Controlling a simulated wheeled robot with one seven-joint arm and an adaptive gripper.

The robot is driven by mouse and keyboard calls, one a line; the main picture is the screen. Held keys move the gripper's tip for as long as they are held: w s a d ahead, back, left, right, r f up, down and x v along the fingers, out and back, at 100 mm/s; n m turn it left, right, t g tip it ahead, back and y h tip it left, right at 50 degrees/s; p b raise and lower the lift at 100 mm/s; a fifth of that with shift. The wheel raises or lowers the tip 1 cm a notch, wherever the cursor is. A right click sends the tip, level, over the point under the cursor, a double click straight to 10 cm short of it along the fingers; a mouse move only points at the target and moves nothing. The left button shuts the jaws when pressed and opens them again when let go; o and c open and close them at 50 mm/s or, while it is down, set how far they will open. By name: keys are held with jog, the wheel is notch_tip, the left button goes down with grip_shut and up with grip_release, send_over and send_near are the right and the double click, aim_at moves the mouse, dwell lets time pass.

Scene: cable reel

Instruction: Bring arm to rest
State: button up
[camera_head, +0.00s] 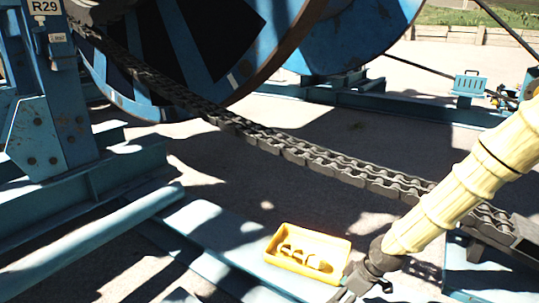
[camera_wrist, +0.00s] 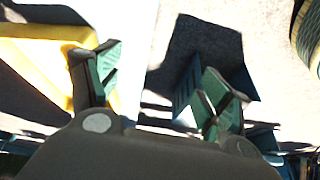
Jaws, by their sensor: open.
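My gripper (camera_head: 358,284) is low at the bottom of the head view, at the end of my pale yellow arm. It is just right of a yellow tray. In the wrist view its two green-padded fingers (camera_wrist: 162,82) stand wide apart with nothing between them. The fingertips point down toward a pale, sunlit surface and a shadowed patch. The gripper's lower end is partly cut off by the head view's edge.
The yellow tray (camera_head: 296,268) holds yellow pieces and sits on a blue beam (camera_head: 205,232); its side shows in the wrist view (camera_wrist: 45,62). A dark chain (camera_head: 300,152) runs diagonally behind my arm. A large blue reel (camera_head: 183,45) and blue frame (camera_head: 40,130) stand behind.

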jog(key=s+f+m+g+h+p, duration=0.1)
jog(key=s+f+m, duration=0.4)
jog(key=s, duration=0.6)
jog(key=s+d+f+m+g+h+p, duration=0.1)
jog(key=s+f+m, duration=0.1)
jog(key=s+f, duration=0.7)
jog(key=s+f+m+h+p, duration=0.2)
jog(key=s+f+m, duration=0.2)
jog(key=s, duration=0.9)
notch_tip(320, 180, up, 38)
jog(key=p, duration=3.7)
jog(key=shift+s+d+f+p, duration=0.2)
jog(key=shift+s+d+p, duration=0.05)
jog(key=shift+d+p, duration=0.1)
